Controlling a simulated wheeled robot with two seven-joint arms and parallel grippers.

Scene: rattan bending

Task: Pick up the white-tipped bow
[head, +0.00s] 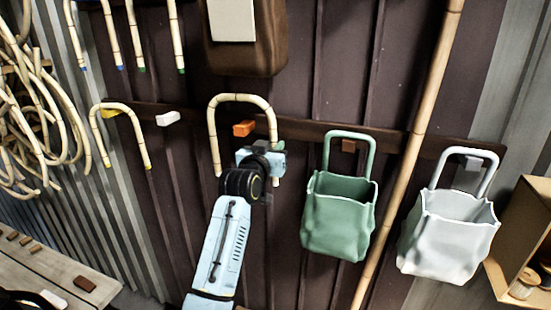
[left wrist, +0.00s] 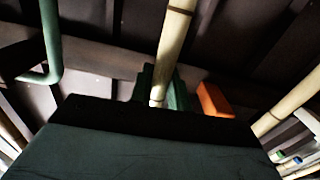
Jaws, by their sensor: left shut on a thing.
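A pale rattan bow (head: 240,98) shaped like an upside-down U is upright at the middle of the wall in the head view. Its arch is visibly above an orange peg (head: 244,128), which shows between its legs. The end of its left leg looks pale; the right end is mostly hidden by my gripper. My left gripper (head: 272,157) is shut on the right leg of this bow. In the left wrist view the held leg (left wrist: 175,45) stands between the dark green fingers (left wrist: 160,88), with the orange peg (left wrist: 213,100) beside it. My right gripper is not in view.
A yellow-tipped bow (head: 122,106) and an empty white peg (head: 168,118) are to the left. A green bag (head: 340,215) and a white bag (head: 448,232) hang to the right, with a long pole (head: 408,160) between them. A brown holder (head: 245,58) is above.

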